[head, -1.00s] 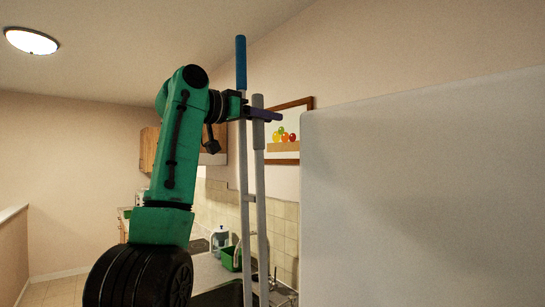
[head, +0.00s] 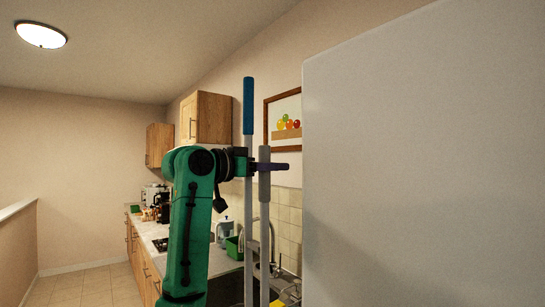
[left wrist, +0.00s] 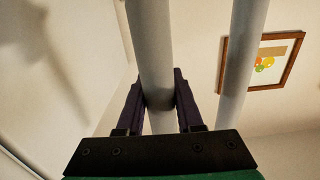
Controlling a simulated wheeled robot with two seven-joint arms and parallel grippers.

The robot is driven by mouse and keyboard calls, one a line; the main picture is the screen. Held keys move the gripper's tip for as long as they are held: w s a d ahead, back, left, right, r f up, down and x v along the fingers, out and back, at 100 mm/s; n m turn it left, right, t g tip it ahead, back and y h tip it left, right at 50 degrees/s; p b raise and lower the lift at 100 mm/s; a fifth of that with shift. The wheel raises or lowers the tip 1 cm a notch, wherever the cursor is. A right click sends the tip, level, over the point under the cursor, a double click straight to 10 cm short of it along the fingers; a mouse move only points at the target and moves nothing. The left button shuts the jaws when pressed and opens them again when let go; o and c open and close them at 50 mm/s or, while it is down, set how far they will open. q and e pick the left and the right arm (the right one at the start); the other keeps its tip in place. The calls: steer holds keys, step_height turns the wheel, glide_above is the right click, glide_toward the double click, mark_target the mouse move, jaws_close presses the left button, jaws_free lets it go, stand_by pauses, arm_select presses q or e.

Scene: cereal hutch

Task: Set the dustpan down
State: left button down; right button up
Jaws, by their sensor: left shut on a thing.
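Two long grey poles stand upright, side by side, in the head view. One has a blue top grip (head: 248,105). The other, shorter at the top, has a thick grey grip (head: 264,185) and seems to be the dustpan's handle. My left gripper (head: 273,167) is shut around this grey-gripped pole. In the left wrist view the dustpan handle (left wrist: 152,50) passes between my left fingers (left wrist: 160,105), and the other pole (left wrist: 240,65) stands to its right, apart from the fingers. The pan at the lower end is out of view. My right gripper is not in view.
A large pale panel (head: 425,160) fills the right side. A counter (head: 220,262) with a sink runs behind the poles, with a green container (head: 232,247) on it. Cabinets (head: 207,118) hang on the wall, near a framed picture (head: 283,120). Floor (head: 90,285) shows at lower left.

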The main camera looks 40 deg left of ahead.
arm_select(q)
steer(key=c, duration=0.8)
jaws_free()
steer(key=shift+c, duration=0.2)
steer(key=shift+o, duration=1.4)
steer(key=shift+s, duration=0.15)
steer(key=b+v, duration=0.5)
steer(key=v, duration=0.6)
steer(key=shift+s+a, duration=0.15)
steer(key=shift+s, duration=0.1)
steer(key=shift+o, duration=0.4)
steer(key=shift+s, duration=0.2)
steer(key=shift+r, duration=0.1)
